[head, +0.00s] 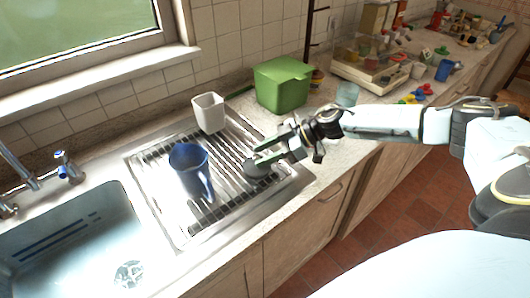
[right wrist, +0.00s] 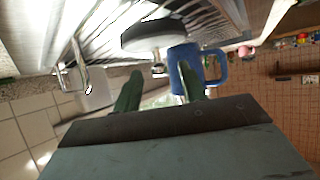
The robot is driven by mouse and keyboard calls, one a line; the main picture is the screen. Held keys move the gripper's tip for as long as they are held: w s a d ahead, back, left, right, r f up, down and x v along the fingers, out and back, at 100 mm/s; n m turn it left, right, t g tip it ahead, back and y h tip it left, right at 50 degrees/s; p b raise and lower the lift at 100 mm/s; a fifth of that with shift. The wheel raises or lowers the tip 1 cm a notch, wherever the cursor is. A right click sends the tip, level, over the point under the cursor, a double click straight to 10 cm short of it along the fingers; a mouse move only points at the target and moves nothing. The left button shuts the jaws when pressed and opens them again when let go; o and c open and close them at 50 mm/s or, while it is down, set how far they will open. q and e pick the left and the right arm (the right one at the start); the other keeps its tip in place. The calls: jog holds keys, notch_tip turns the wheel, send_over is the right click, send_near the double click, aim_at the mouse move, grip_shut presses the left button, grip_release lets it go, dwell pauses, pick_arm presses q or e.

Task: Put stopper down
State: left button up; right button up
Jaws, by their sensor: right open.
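The stopper (head: 257,171) is a grey disc lying on the ribbed drainboard (head: 178,232) near its right side. In the right wrist view the stopper (right wrist: 153,34) shows as a dark-rimmed disc with a small metal knob, just beyond the fingertips. My right gripper (head: 262,151) is open with green fingers, close above the stopper. Its fingers (right wrist: 158,82) are spread apart with nothing between them. I cannot tell whether a finger touches the stopper. My left gripper is not in view.
A blue mug (head: 188,160) stands on the drainboard left of the stopper, and a white cup (head: 208,112) stands behind it. A green box (head: 283,84) is on the counter behind. The sink basin (head: 75,240) and tap (head: 66,166) are at left.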

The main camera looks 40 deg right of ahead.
jog(key=v, duration=1.2)
dwell(0.4)
